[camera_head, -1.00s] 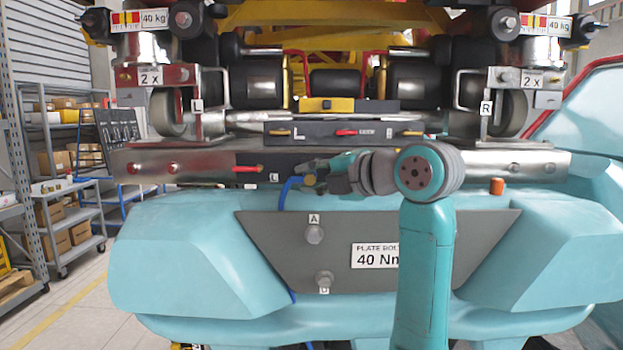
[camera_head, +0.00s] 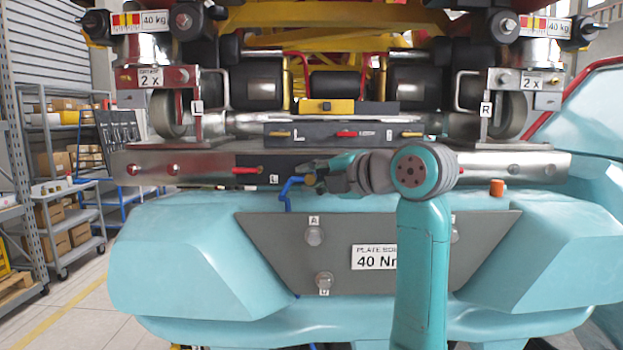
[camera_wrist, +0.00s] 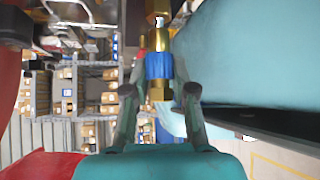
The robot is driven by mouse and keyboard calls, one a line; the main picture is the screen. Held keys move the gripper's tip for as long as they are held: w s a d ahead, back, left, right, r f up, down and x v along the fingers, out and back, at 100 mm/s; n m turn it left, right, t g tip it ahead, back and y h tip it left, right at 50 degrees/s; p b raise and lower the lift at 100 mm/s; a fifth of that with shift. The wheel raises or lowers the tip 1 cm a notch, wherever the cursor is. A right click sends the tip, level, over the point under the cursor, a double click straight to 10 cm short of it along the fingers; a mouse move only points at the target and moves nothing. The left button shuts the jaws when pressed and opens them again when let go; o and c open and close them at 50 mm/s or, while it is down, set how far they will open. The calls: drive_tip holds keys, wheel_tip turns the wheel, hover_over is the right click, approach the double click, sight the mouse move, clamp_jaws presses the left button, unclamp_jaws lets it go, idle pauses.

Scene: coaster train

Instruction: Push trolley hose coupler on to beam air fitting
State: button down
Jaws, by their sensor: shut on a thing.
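My gripper (camera_wrist: 158,98) is shut on the hose coupler (camera_wrist: 158,66), a brass piece with a blue sleeve, held between the two fingertips. In the wrist view a brass fitting (camera_wrist: 157,7) sits at the top edge, roughly in line with the coupler. A small pale part shows between them; I cannot tell whether they touch. In the head view my gripper (camera_head: 308,177) is in front of the steel beam (camera_head: 205,170), beside its dark left block. The blue hose (camera_head: 286,192) hangs down just left of it.
A red-handled valve (camera_head: 247,170) is on the beam left of my gripper. The grey plate (camera_head: 270,235) and light-blue body (camera_head: 170,240) lie below. In the wrist view a large light-blue surface (camera_wrist: 240,50) is close on the right.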

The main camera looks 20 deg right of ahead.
drive_tip(key=shift+w+d, duration=0.2)
drive_tip(key=shift+w, duration=0.35)
idle(0.4)
drive_tip(key=c, duration=0.9)
unclamp_jaws()
drive_tip(key=shift+o, duration=0.2)
